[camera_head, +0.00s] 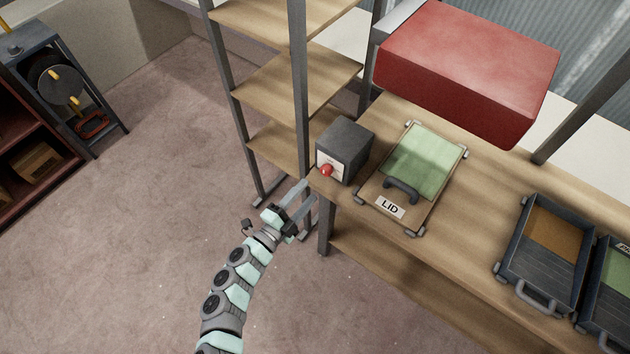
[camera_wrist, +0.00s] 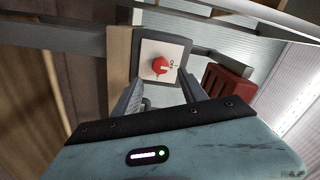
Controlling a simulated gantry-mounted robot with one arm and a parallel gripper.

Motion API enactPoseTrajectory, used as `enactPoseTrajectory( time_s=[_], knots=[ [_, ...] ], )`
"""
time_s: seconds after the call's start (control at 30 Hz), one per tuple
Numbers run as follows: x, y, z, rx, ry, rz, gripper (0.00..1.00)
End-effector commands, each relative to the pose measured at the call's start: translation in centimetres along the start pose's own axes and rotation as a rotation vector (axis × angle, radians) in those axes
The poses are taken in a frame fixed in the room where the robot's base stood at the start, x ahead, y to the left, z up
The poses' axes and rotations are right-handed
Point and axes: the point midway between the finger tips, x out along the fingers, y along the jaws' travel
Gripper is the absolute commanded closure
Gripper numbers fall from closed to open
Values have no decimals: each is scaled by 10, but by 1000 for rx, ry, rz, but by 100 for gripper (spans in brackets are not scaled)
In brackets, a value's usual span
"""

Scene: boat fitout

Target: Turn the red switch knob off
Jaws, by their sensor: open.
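The red switch knob (camera_head: 326,170) sits on a pale plate on the front face of a dark grey box (camera_head: 349,146), at the left end of the wooden bench.
On the bench (camera_head: 470,232), a board marked LID (camera_head: 425,200) with a green panel and dark handle lies right of the box. A large red box (camera_head: 466,70) stands behind. Grey trays (camera_head: 545,285) are at the right. A shelf rack (camera_head: 300,80) with metal posts stands close left.

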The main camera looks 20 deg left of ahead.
Motion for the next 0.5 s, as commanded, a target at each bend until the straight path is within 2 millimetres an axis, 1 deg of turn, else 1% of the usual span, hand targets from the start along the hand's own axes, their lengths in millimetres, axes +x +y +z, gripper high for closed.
enactPoseTrajectory(
  time_s=[0.03, 0.1, 0.2, 0.3, 0.5],
  knots=[
    [-9, 0, 0, -1, -1, 0, 50],
    [-18, 0, 1, -1, -2, 0, 50],
    [-27, 1, 1, -1, -3, 1, 50],
    [-30, 1, 1, -2, -3, 1, 50],
    [-30, 0, 1, -1, -2, 0, 50]
  ],
)
